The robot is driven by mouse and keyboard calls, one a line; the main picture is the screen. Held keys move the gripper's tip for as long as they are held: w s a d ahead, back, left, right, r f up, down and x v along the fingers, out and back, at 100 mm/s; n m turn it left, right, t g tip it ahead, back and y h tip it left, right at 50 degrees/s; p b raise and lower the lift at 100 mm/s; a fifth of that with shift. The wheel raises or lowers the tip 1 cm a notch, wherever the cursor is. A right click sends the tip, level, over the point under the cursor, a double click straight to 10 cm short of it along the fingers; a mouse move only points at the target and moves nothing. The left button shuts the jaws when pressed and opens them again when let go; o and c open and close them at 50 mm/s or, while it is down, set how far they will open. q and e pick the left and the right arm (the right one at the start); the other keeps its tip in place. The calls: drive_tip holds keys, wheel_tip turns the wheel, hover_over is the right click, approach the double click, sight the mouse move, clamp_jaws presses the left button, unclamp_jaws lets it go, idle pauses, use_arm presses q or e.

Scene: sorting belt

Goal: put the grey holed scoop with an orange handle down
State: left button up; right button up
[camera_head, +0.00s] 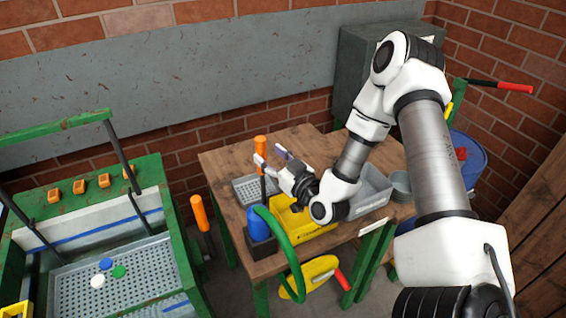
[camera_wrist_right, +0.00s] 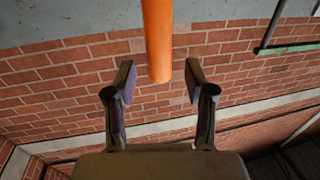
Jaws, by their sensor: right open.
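The scoop's orange handle (camera_head: 261,144) stands upright over the left part of the wooden table, with a dark shaft below it. A grey holed part (camera_head: 246,190) lies low beside the shaft; I cannot tell whether it is the scoop's head or a separate tray. My right gripper (camera_head: 270,157) is open, its two fingers spread near the handle. In the right wrist view the orange handle (camera_wrist_right: 158,40) comes down from the top, in line with the gap between the open fingertips (camera_wrist_right: 159,75). It is not clamped. My left gripper is not in view.
The wooden table (camera_head: 226,163) carries a yellow tray (camera_head: 318,230), a grey bin (camera_head: 376,183) and a blue cylinder (camera_head: 258,222) in a dark holder beside a green loop (camera_head: 294,262). Another orange handle (camera_head: 199,212) stands left of the table. A green-framed belt (camera_head: 138,262) holds small discs.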

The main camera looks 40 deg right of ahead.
drive_tip(key=s, duration=0.7)
drive_tip(key=shift+s+a, duration=0.15)
